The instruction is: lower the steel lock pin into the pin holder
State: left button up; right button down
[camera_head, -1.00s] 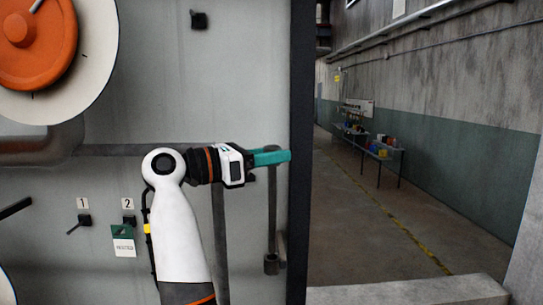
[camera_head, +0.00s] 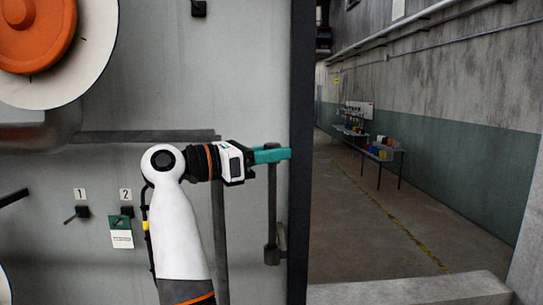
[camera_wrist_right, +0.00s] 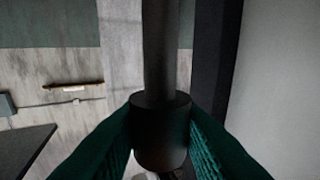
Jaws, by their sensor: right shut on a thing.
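The steel lock pin (camera_head: 272,200) is a dark, upright rod beside the right edge of the grey panel. My right gripper (camera_head: 271,155), with teal fingers, is shut on its upper end. The right wrist view shows the rod and its thick dark collar (camera_wrist_right: 161,130) between the two fingers. The pin holder (camera_head: 272,256) is a dark cup low on the panel, directly under the rod in the head view. The rod's lower end meets the cup there; how deep it sits inside is hidden. My left gripper is out of view.
A dark vertical door edge (camera_head: 302,150) stands just right of the gripper. Labels 1 and 2, small levers and a green tag (camera_head: 121,232) are on the panel at left. An orange wheel (camera_head: 28,30) is at upper left.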

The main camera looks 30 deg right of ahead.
aim_at(272, 235)
jog(key=shift+f+b, duration=3.2)
jog(key=shift+f, duration=2.9)
jog(key=shift+f+b, duration=2.05)
jog(key=shift+f, duration=0.15)
jog(key=c, duration=1)
grip_release()
jog(key=shift+c, duration=0.2)
jog(key=shift+f, duration=0.1)
